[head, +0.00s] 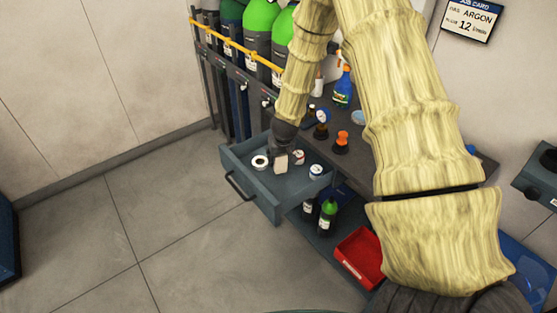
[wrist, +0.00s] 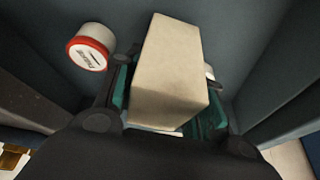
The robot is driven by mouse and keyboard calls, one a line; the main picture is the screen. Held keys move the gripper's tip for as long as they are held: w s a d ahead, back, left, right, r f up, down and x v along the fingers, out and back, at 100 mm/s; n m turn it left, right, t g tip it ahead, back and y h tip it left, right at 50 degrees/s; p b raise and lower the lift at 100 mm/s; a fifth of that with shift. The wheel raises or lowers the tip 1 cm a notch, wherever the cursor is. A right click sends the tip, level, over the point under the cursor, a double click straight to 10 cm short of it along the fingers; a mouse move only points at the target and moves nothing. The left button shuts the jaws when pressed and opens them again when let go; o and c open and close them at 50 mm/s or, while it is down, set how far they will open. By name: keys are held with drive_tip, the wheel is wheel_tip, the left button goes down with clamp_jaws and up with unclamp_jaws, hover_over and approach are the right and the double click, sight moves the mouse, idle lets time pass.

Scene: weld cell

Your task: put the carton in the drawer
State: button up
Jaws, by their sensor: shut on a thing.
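The carton (wrist: 168,75) is a plain beige box between the fingers of my gripper (wrist: 168,118) in the wrist view. In the head view the carton (head: 281,164) shows below my gripper (head: 281,150), inside the outline of the open drawer (head: 240,190). The drawer is blue-grey with a dark handle and is pulled out from the bench. My gripper is shut on the carton. I cannot tell whether the carton touches the drawer floor. In the wrist view the drawer walls (wrist: 285,75) rise on both sides.
A white tub with a red rim (wrist: 91,46) stands in the drawer beside the carton. A white ring-shaped item (head: 260,162) and a small jar (head: 316,172) are also in it. A red bin (head: 360,257) is on the lower shelf.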

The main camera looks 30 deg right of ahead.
wheel_tip(320, 180, down, 2)
drive_tip(key=shift+d, duration=0.1)
drive_tip(key=o, duration=1.1)
drive_tip(key=shift+f, duration=0.1)
drive_tip(key=shift+r, duration=0.2)
drive_tip(key=b+v, duration=0.1)
drive_tip(key=v, duration=1.1)
